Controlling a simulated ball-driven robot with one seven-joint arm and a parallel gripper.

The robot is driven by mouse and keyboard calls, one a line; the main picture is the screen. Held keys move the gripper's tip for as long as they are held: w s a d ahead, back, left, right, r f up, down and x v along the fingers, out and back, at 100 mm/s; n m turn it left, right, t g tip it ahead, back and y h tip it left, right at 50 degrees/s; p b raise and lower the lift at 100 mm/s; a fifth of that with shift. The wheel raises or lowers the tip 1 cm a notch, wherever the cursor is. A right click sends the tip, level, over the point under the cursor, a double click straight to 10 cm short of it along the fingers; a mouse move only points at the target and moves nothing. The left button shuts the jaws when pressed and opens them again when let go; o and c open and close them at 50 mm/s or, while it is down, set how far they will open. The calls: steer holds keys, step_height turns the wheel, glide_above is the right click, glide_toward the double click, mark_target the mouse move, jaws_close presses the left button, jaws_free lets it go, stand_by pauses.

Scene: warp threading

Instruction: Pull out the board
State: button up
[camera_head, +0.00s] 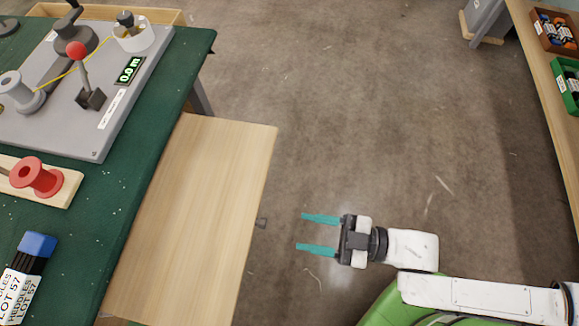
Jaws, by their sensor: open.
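The board (205,205) is a pale wooden panel that sticks out from under the green-topped table at the left. A small dark knob (262,223) sits on its right edge. My gripper (319,234) is to the right of the knob, over the bare floor. Its two teal fingers point left toward the knob and are spread apart, with nothing between them. The fingertips are clear of the knob. The board's left part is hidden under the tabletop.
The green table (120,200) carries a grey winding machine (110,100) with a red-knobbed lever, a red spool (38,176) on a wooden strip and a blue-capped bundle (36,246). A wooden shelf (545,75) with bins stands at the right. Open floor lies between.

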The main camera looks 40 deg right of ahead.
steer(key=shift+v, duration=1.6)
